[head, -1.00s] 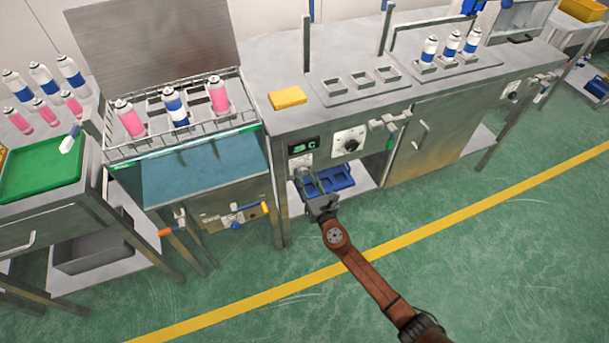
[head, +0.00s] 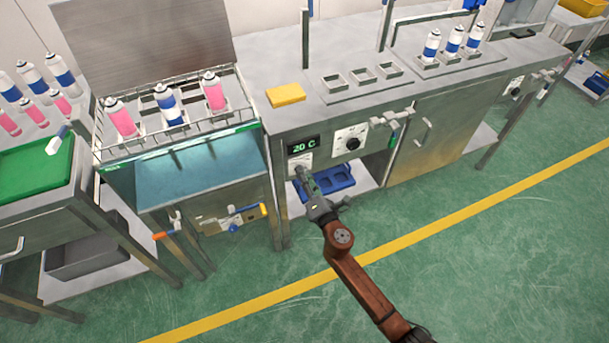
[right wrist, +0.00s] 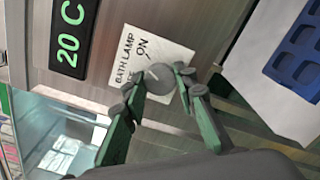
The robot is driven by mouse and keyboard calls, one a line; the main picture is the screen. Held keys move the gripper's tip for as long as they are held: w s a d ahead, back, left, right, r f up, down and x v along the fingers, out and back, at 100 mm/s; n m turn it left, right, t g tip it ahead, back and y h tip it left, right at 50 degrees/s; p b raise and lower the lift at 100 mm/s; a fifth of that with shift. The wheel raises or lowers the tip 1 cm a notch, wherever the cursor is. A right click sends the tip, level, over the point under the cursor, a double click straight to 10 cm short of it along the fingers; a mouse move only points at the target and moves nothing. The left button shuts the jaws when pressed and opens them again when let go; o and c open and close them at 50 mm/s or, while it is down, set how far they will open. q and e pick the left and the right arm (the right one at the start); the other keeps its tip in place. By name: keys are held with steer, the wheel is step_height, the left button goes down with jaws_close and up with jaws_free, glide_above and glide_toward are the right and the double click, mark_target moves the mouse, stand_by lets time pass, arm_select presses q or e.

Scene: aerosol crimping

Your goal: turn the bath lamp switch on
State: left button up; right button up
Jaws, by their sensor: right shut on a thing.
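The bath lamp switch (right wrist: 160,79) is a round grey knob on the steel front panel, over a white label (right wrist: 146,58) reading "BATH LAMP" and "ON". The lower label word is partly hidden. A light line shows on the knob, but its exact setting is hard to tell. My right gripper (right wrist: 159,82) is shut on the knob, with one green-and-grey finger on each side. In the head view my right gripper (head: 309,178) reaches the panel below the display, and its fingers hide the knob. My left gripper is not in view.
A display (head: 304,145) reads 20 C above the label. A dial (head: 351,142) sits to its right. A blue tray (head: 335,180) lies on the shelf below, close to my gripper. The water bath (head: 205,168) with cans stands left. The green floor in front is open.

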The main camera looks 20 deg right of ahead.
steer(key=shift+m, duration=0.4)
steer(key=o, duration=1.2)
steer(key=shift+c, duration=0.2)
steer(key=s, duration=1.2)
steer(key=shift+d, duration=0.2)
